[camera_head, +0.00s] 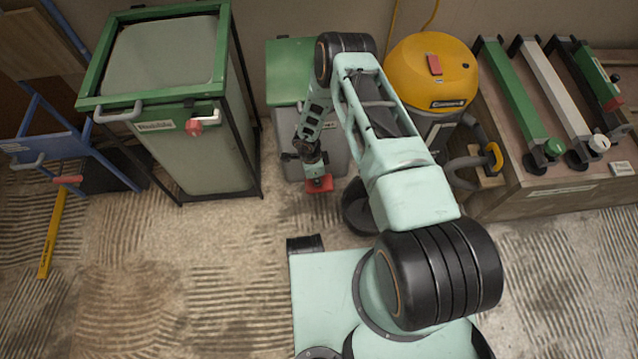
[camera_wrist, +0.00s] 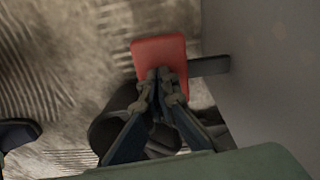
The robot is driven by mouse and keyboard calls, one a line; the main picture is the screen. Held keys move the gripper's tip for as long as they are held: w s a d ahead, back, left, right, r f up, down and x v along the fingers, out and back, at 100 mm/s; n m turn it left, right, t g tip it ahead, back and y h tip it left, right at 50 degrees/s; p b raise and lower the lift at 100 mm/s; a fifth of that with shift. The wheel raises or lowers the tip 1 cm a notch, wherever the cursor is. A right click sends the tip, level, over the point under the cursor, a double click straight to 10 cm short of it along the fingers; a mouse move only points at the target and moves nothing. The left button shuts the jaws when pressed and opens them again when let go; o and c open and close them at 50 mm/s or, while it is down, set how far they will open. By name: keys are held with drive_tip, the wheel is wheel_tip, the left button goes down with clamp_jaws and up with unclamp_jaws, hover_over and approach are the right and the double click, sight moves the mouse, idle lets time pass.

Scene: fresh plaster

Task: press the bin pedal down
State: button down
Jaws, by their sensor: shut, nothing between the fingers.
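The bin is a grey box with a green lid (camera_head: 288,62), standing against the wall behind my arm. Its red pedal (camera_head: 322,186) sticks out low at the front. The lid looks shut. In the wrist view the red pedal (camera_wrist: 158,50) is joined by a dark lever to the bin's grey wall (camera_wrist: 265,70). My gripper (camera_head: 316,174) points down over the pedal. In the wrist view my gripper's fingertips (camera_wrist: 161,75) are together and empty, covering part of the pedal. I cannot tell whether they touch it. My arm hides part of the bin.
A yellow vacuum (camera_head: 428,72) stands right of the bin, behind my arm. A tall green-framed container (camera_head: 190,150) stands on the left, beside a blue trolley (camera_head: 45,130). A wooden bench (camera_head: 545,200) with long clamps is on the right.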

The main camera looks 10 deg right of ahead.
sight(309, 185)
wheel_tip(309, 185, down, 4)
drive_tip(key=b, duration=0.3)
drive_tip(key=shift+r, duration=0.25)
drive_tip(key=shift+s+a+r, duration=0.1)
drive_tip(key=shift+a+r, duration=0.15)
drive_tip(key=shift+a, duration=0.5)
drive_tip(key=shift+s+a+r, duration=0.1)
drive_tip(key=shift+a+r, duration=0.15)
drive_tip(key=shift+a, duration=0.5)
wheel_tip(309, 185, up, 12)
drive_tip(key=a, duration=0.1)
drive_tip(key=shift+a, duration=0.1)
